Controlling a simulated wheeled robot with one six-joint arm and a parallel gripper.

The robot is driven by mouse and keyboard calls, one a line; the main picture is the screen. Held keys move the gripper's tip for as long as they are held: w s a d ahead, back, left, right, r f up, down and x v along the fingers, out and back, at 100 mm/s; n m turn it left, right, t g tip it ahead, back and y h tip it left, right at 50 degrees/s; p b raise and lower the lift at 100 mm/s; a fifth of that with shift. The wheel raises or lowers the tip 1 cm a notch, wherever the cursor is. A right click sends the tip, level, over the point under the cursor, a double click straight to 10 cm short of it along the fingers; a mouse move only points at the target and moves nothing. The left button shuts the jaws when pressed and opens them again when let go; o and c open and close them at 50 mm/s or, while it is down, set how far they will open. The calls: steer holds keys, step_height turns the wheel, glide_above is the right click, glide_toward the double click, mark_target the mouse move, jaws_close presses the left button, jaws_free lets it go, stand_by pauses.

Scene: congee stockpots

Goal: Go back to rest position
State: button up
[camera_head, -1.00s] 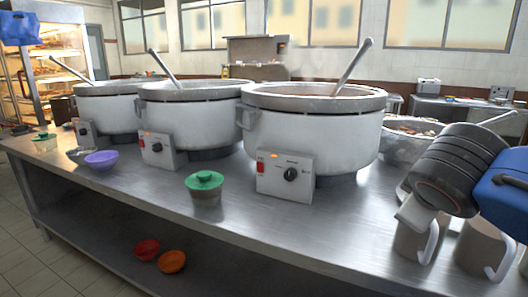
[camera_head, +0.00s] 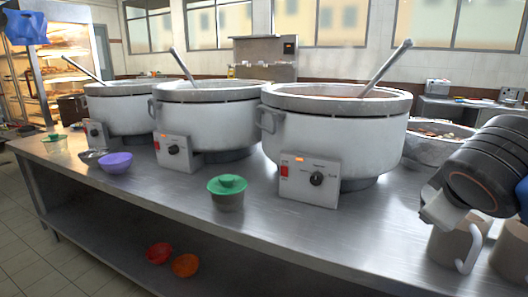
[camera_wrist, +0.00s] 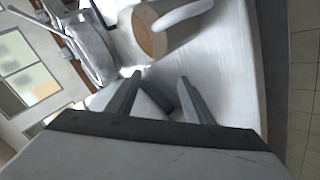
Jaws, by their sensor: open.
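My gripper (camera_wrist: 160,82) is open in the wrist view, its two dark fingers spread apart. I see nothing gripped between them; a pale grey shape lies behind them. In the head view my dark arm end is at the right edge, above the counter and over the mugs. A beige mug (camera_head: 455,244) with a white handle stands below it, partly hidden. A mug (camera_wrist: 150,32) also shows beyond the fingertips in the wrist view, apart from them.
Three large white stockpots, the nearest one (camera_head: 330,140), stand with ladles on the steel counter (camera_head: 270,222). A green-lidded container (camera_head: 228,196), a purple bowl (camera_head: 115,162) and a metal bowl (camera_head: 418,152) sit there. Red (camera_head: 158,253) and orange (camera_head: 185,265) bowls are on the lower shelf.

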steer(key=shift+s+f, duration=0.3)
steer(key=shift+f, duration=0.6)
